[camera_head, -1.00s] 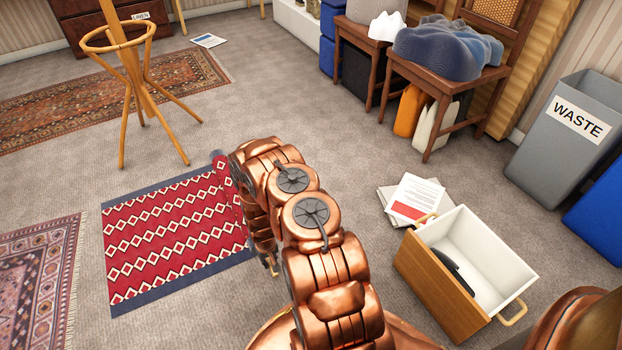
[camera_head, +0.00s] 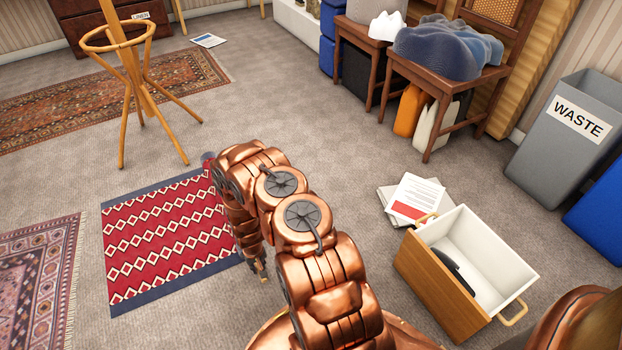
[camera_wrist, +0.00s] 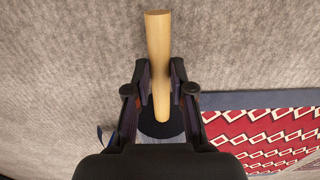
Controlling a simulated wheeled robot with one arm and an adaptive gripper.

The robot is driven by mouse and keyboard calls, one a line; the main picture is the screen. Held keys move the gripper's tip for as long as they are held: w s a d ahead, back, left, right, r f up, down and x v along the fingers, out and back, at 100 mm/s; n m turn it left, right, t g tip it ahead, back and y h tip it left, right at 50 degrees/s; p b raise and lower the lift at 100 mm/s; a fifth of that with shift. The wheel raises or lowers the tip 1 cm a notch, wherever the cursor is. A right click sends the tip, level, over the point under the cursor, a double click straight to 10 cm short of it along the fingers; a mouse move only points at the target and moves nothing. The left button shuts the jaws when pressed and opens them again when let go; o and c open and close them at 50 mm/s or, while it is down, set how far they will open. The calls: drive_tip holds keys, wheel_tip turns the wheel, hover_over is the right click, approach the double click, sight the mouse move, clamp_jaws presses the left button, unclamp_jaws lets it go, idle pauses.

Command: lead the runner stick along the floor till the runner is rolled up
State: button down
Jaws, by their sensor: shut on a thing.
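The runner (camera_head: 160,240) is red with rows of pale diamonds and a dark blue border. Its left part lies flat on the carpet; at its right edge a roll end (camera_head: 208,157) shows beyond my arm, and most of the roll is hidden. The runner also shows at the right in the wrist view (camera_wrist: 265,135). The pale wooden runner stick (camera_wrist: 159,35) runs up between the fingers in the wrist view, with a dark round end of the roll below it. My gripper (camera_wrist: 160,78) is shut on the stick, low by the runner's near side.
A wooden coat stand (camera_head: 140,85) stands just beyond the runner. A patterned rug (camera_head: 40,275) lies close to its left, and another rug (camera_head: 110,92) lies behind. An open drawer box (camera_head: 430,285) and papers (camera_head: 415,195) are at the right. Bare carpet lies between.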

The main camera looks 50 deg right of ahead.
drive_tip(key=shift+w+a, duration=0.3)
drive_tip(key=shift+a, duration=0.55)
drive_tip(key=shift+w+a, duration=0.3)
drive_tip(key=shift+a, duration=0.55)
drive_tip(key=shift+w+a+b, duration=0.35)
drive_tip(key=shift+a+b, duration=0.05)
drive_tip(key=shift+a, duration=0.55)
drive_tip(key=shift+w+a+b, duration=0.3)
drive_tip(key=shift+a+b, duration=0.15)
drive_tip(key=shift+a, duration=0.5)
drive_tip(key=shift+w+a+b, duration=0.35)
drive_tip(key=shift+a+b, duration=0.05)
drive_tip(key=shift+a, duration=0.55)
drive_tip(key=shift+w+a+f+b, duration=0.1)
drive_tip(key=shift+w+a+b, duration=0.2)
drive_tip(key=shift+a+b, duration=0.4)
drive_tip(key=shift+w+a+b, duration=0.3)
drive_tip(key=shift+a+b, duration=0.05)
drive_tip(key=shift+a, duration=0.65)
drive_tip(key=shift+w+a+b, duration=0.2)
drive_tip(key=shift+a+b, duration=0.1)
drive_tip(key=shift+a, duration=0.25)
drive_tip(key=shift+w+a+b, duration=0.2)
drive_tip(key=shift+a+b, duration=0.05)
drive_tip(key=shift+a, duration=0.3)
drive_tip(key=shift+a, duration=0.1)
